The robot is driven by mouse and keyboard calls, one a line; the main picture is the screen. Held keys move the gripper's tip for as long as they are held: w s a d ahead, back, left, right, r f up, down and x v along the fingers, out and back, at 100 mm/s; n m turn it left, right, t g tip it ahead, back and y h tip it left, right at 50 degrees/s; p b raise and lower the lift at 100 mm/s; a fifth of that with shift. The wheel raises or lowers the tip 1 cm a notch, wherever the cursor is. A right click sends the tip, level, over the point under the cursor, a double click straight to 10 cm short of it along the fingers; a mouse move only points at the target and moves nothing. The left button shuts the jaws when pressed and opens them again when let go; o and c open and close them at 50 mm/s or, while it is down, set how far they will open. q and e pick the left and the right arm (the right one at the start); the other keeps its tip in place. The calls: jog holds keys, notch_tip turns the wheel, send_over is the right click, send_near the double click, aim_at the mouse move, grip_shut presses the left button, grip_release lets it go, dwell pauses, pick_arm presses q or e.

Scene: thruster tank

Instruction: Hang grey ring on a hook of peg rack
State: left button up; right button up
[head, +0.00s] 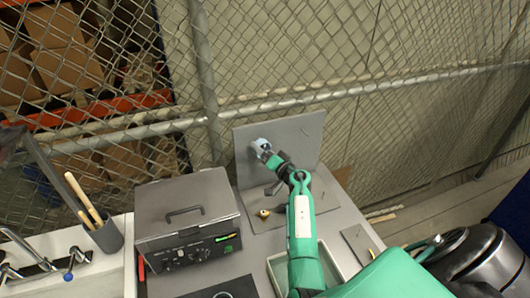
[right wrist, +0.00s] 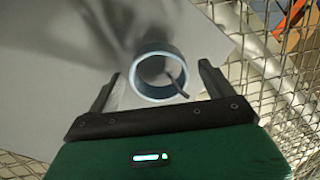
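The peg rack (head: 293,160) is a grey upright panel at the back of the bench; in the right wrist view its face (right wrist: 50,75) fills the upper left. The grey ring (head: 260,145), pale bluish, is at the panel's left part. In the right wrist view the ring (right wrist: 139,84) has a thin dark peg (right wrist: 175,79) inside its opening, with the peg's tip crossing the lower right rim. My right gripper (right wrist: 157,76) is open, its fingers on either side of the ring with gaps visible. Whether the ring rests on the peg I cannot tell. My left gripper is not in view.
A grey box with a handle (head: 187,203) stands left of my right arm. A small brass-coloured part (head: 263,213) lies before the rack. A pale tray (head: 333,262) is beside my forearm. Wire fencing (head: 300,60) stands behind the bench.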

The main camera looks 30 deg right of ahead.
jog(key=s+b, duration=0.1)
jog(key=s, duration=1.2)
jog(key=shift+s+d, duration=0.15)
jog(key=shift+s, duration=0.25)
